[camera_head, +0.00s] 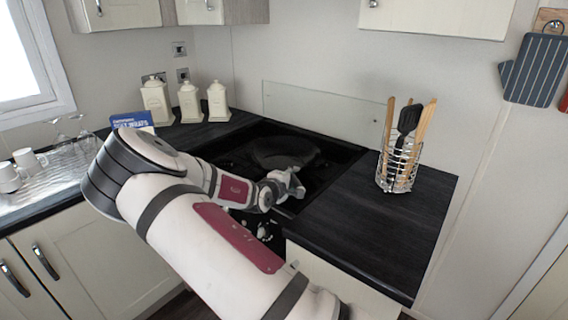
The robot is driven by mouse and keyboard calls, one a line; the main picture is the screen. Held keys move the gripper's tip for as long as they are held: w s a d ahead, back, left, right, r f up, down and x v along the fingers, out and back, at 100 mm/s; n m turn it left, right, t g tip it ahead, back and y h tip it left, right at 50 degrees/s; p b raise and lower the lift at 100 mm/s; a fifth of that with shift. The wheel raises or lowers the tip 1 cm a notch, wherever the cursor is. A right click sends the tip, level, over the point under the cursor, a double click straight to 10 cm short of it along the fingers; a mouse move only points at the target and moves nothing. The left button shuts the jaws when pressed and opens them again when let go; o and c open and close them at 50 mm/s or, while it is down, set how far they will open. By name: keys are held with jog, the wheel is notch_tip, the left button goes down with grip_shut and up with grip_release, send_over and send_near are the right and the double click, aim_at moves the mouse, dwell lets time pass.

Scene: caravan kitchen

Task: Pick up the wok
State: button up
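A dark round pan that looks like the wok (283,150) sits on the black hob (335,152) in the corner of the worktop. It is hard to make out against the dark hob, and its handle cannot be told apart. My gripper (294,186) is at the front right edge of the hob, nearer the camera than the wok and a little right of its middle. It appears apart from the wok. The fingers are small and partly hidden by the wrist, so their opening cannot be told.
A wire utensil holder (398,168) with wooden tools stands on the right worktop (365,225). Three cream canisters (190,102) and a blue book (132,120) stand back left. White mugs (28,160) are on the left drainer. The front of the right worktop is clear.

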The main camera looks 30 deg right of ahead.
grip_shut()
jog(key=shift+r, duration=0.2)
